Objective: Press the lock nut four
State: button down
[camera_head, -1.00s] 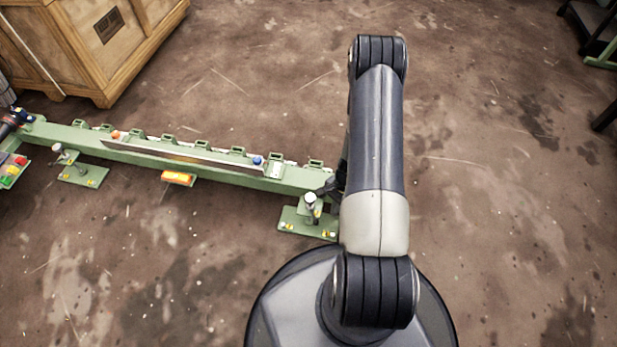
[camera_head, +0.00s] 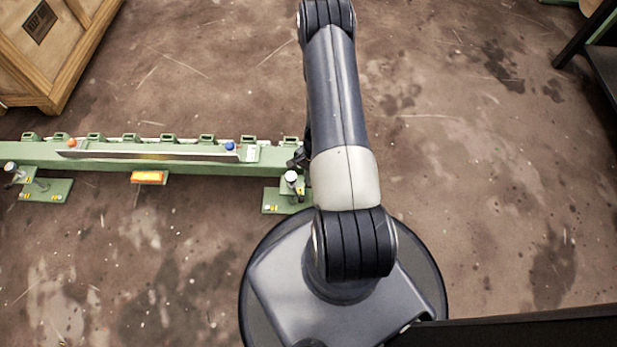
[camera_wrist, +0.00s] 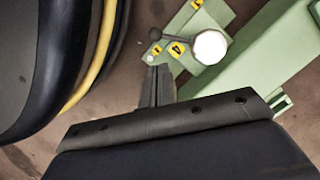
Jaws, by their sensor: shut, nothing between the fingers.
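In the wrist view, a green foot plate (camera_wrist: 188,24) carries a white round cap (camera_wrist: 208,47) and a dark lever with a ball end (camera_wrist: 155,33). Yellow number labels lie on the plate; the one beside the cap (camera_wrist: 176,49) looks like a 4. I cannot tell which part is the lock nut. In the head view, the white-topped post (camera_head: 291,177) stands at the beam's right end, beside my arm, which hides most of my gripper.
The long green beam (camera_head: 110,160) runs left from my arm, with an orange block (camera_head: 149,177) at its front and another foot plate (camera_head: 50,190) at left. A wooden crate (camera_head: 50,50) stands at upper left. A dark frame (camera_head: 595,60) stands at right. Floor between is clear.

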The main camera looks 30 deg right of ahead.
aim_at(297, 194)
jog(key=b+x, duration=0.2)
jog(key=x, duration=0.5)
